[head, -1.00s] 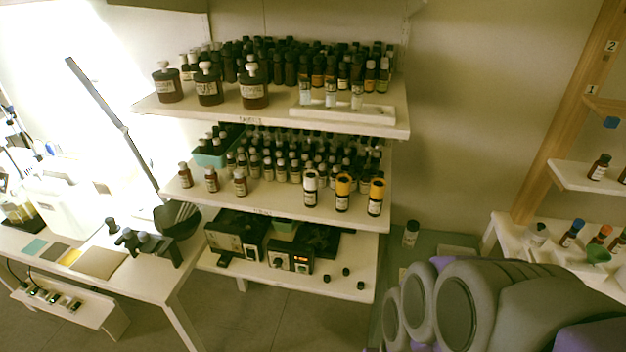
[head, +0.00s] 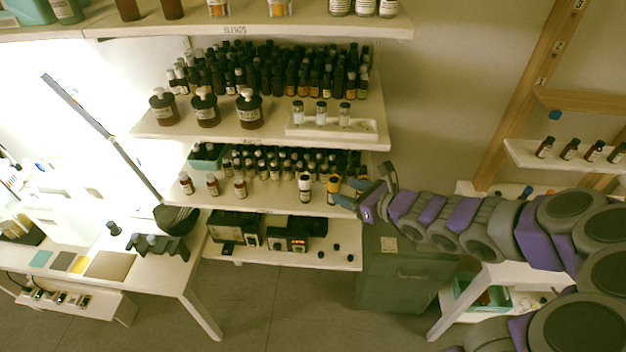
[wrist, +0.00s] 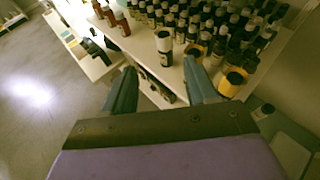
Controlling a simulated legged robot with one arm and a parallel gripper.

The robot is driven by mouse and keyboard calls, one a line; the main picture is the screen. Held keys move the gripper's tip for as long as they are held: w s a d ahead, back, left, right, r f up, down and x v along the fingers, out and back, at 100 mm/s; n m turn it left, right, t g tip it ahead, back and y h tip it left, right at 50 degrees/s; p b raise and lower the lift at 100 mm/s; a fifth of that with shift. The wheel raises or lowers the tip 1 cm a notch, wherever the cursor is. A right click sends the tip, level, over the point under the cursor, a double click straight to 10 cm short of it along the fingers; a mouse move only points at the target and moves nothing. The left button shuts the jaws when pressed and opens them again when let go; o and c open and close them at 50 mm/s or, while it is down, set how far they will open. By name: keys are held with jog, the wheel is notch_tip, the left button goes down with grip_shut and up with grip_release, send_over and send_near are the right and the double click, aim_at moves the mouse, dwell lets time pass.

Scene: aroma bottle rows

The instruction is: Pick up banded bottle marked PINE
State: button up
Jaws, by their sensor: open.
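Three larger bottles stand in a row at the front right of the middle shelf. The left one has a white cap (head: 305,187) and a pale label. The middle one is a yellow-capped bottle (head: 333,187), partly covered by my gripper. Another yellow-capped bottle (wrist: 232,83) stands right of my fingers in the wrist view; my gripper and arm hide most of it in the head view. I cannot read PINE on any label. My gripper (head: 341,192) is open and empty. In the wrist view my gripper (wrist: 158,65) points toward the white-capped and middle bottles, apart from the white-capped one.
Many small dark bottles (head: 270,162) crowd behind on the middle shelf (head: 270,202). The upper shelf (head: 260,142) holds large brown jars and a white tray (head: 335,128). The lower shelf holds black devices (head: 288,238). A grey cabinet (head: 405,275) stands at right.

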jog(key=m, duration=0.1)
jog(key=b, duration=0.1)
send_near(308, 180)
jog(key=shift+h, duration=0.3)
jog(key=x, duration=0.4)
jog(key=shift+w+a+r, duration=0.2)
jog(key=shift+w+a, duration=0.05)
jog(key=shift+a, duration=0.2)
jog(key=shift+w+a+f, duration=0.15)
jog(key=shift+a+f, duration=0.05)
jog(key=shift+a, duration=0.2)
jog(key=x, duration=0.4)
jog(key=shift+w+d+f, duration=0.15)
jog(key=shift+d+f, duration=0.05)
jog(key=shift+a, duration=0.2)
jog(key=shift+c, duration=0.2)
jog(key=shift+d, duration=0.1)
grip_shut()
